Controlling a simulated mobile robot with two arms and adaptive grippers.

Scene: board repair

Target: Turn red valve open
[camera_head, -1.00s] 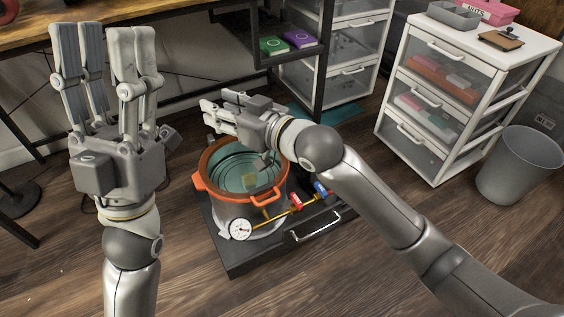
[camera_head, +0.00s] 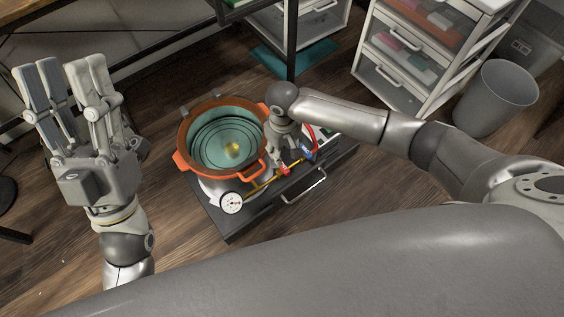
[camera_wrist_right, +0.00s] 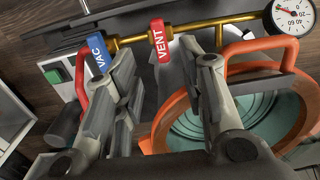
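The red valve handle, labelled VENT, (camera_wrist_right: 159,42) sits on a brass pipe beside the blue VAC valve (camera_wrist_right: 97,54). In the head view the red valve (camera_head: 285,170) is on the pipe in front of the orange-rimmed pot. My right gripper (camera_wrist_right: 170,75) points down at the pipe, its fingers apart. The red handle shows between the fingertips in the wrist view; I cannot tell whether they touch it. My left gripper (camera_head: 62,85) is raised at the left, fingers up, apart and empty.
The pot (camera_head: 181,150) and a pressure gauge (camera_head: 232,203) stand on a dark base with a drawer handle (camera_head: 303,187). A red hose (camera_wrist_right: 82,75) runs beside the blue valve. A drawer cabinet (camera_head: 385,82) and a grey bin (camera_head: 497,98) stand at the right.

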